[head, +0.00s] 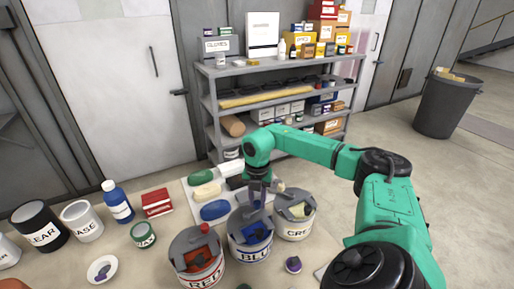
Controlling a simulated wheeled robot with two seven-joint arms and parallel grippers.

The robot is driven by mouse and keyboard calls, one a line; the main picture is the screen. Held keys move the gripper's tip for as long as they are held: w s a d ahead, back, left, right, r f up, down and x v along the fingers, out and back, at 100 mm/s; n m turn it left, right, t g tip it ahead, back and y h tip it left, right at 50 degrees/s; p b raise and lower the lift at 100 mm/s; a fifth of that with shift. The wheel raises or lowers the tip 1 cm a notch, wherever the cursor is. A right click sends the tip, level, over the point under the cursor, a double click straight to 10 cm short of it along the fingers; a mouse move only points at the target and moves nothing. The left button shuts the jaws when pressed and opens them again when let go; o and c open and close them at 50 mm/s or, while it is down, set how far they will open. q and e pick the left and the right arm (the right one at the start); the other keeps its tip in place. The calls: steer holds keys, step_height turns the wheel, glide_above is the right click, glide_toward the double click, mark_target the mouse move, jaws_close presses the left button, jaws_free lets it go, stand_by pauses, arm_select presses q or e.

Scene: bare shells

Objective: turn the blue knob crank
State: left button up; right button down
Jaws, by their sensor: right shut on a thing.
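The blue knob crank (259,204) is on top of the blue paint can (246,246), which is labelled BLUE and stands on the table between the red and cream cans. My right gripper (258,198) reaches in from the right on a green arm and points down at the crank. Its jaws are shut on the crank, though the gripper itself hides much of the grip. My left gripper is not in view.
The red can (198,268) stands left of the blue can and the cream can (294,226) right of it. Blue, cream and green oval pieces (214,210) lie behind. A blue bottle (118,204) and a shelf (222,71) stand farther off.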

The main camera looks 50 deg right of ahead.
mark_target(258, 202)
steer(key=shift+d+r, duration=0.1)
steer(key=c, duration=0.7)
jaws_free()
steer(key=shift+c, duration=0.2)
steer(key=shift+o, duration=0.6)
step_height(258, 202, up, 15)
steer(key=b, duration=0.1)
steer(key=shift+f, duration=0.2)
